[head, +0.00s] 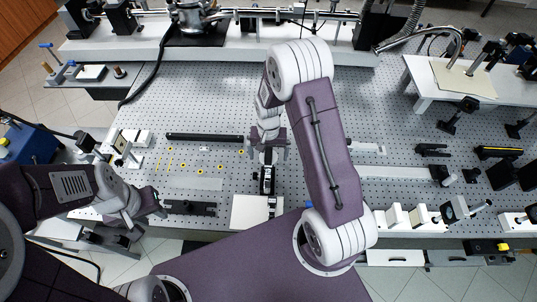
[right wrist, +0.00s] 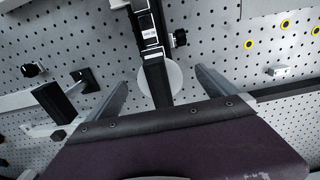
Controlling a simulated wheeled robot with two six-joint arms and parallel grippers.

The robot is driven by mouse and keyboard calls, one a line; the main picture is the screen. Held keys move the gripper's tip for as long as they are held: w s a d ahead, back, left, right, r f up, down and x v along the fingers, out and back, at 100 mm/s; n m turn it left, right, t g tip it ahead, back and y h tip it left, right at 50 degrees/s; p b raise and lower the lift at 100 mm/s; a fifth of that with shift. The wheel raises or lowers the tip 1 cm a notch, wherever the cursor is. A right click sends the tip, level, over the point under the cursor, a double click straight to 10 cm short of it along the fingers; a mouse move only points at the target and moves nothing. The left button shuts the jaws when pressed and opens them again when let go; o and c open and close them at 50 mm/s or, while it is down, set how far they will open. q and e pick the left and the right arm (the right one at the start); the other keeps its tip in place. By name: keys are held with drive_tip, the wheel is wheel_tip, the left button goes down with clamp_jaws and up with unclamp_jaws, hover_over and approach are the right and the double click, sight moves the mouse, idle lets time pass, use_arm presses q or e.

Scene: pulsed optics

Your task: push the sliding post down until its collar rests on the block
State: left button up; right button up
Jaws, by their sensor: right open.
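In the head view a black upright post assembly (head: 267,183) stands near the front edge of the optical table, by a white plate (head: 245,212). The right wrist view shows its dark body (right wrist: 148,35) with a pale label, a side knob (right wrist: 180,38) and a pale round disc (right wrist: 173,78) partly behind it. I cannot tell collar from block, nor whether they touch. My right gripper (head: 268,150) is over the post in the head view. In the wrist view its fingers (right wrist: 162,90) are spread on both sides of the post, gripping nothing. My left gripper (head: 152,203) is at the left; its fingers are unclear.
A long black bar (head: 204,138) and small yellow rings (head: 199,168) lie left of the post. A black rail piece (head: 188,207) lies by my left gripper. White-based mounts (head: 397,216) stand front right. The perforated table (head: 225,105) is largely bare behind the post.

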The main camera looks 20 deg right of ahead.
sight(266, 156)
wheel_tip(266, 156, up, 8)
drive_tip(key=p, duration=0.6)
drive_tip(key=shift+f, duration=0.1)
drive_tip(key=f+b, duration=0.1)
drive_tip(key=b, duration=0.3)
drive_tip(key=w+f+t+b, duration=0.1)
drive_tip(key=b, duration=0.3)
drive_tip(key=shift+w+a+t, duration=0.3)
drive_tip(key=shift+a, duration=0.1)
drive_tip(key=s+b, duration=0.1)
drive_tip(key=b, duration=0.1)
drive_tip(key=s+b, duration=0.1)
drive_tip(key=b, duration=0.1)
drive_tip(key=shift+s+a+f+n, duration=0.1)
drive_tip(key=shift+s+a+n, duration=0.15)
drive_tip(key=shift+a+n, duration=0.15)
drive_tip(key=s+f+n+b, duration=0.1)
drive_tip(key=s+n, duration=0.3)
drive_tip(key=s, duration=0.7)
drive_tip(key=shift+s+a+f+b, duration=0.3)
drive_tip(key=shift+s+f+b, duration=0.05)
drive_tip(key=shift+b, duration=0.45)
drive_tip(key=shift+s, duration=0.15)
